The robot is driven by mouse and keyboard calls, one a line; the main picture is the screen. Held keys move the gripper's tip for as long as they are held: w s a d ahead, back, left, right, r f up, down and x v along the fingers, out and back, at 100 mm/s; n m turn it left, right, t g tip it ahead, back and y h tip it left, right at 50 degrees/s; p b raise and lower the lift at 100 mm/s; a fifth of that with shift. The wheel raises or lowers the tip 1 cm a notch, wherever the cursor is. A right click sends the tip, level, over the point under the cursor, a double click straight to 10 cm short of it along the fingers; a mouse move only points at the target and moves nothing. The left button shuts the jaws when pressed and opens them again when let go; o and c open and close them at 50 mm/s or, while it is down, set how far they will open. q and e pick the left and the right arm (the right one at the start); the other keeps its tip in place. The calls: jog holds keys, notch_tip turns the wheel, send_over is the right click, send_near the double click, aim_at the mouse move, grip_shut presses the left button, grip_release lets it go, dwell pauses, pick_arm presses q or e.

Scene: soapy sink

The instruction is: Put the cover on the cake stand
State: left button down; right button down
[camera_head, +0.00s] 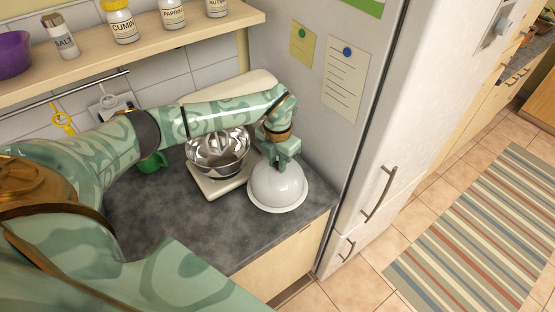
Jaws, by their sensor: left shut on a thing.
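A white dome-shaped cover (278,190) with a flared rim is at the right end of the dark grey counter, near the fridge. My left gripper (279,160) points down onto the top of the cover and is shut on it, at its knob, which the fingers mostly hide. The cover looks upright, rim down. I cannot make out the cake stand; whatever is under the cover is hidden, and I cannot tell whether the rim rests on something. My right gripper is not in view.
A shiny metal bowl (217,163) sits on a pale scale or base (210,191), close left of the cover. A green mug (151,163) stands further left, partly behind my arm. The white fridge (385,110) borders the counter's right. The counter's front (190,225) is clear.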

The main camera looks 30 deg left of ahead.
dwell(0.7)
pick_arm(q)
jog(key=c, duration=0.7)
grip_release()
notch_tip(320, 180, up, 7)
jog(key=p, duration=0.6)
jog(key=shift+r+p, duration=0.1)
jog(key=shift+p, duration=0.3)
grip_shut()
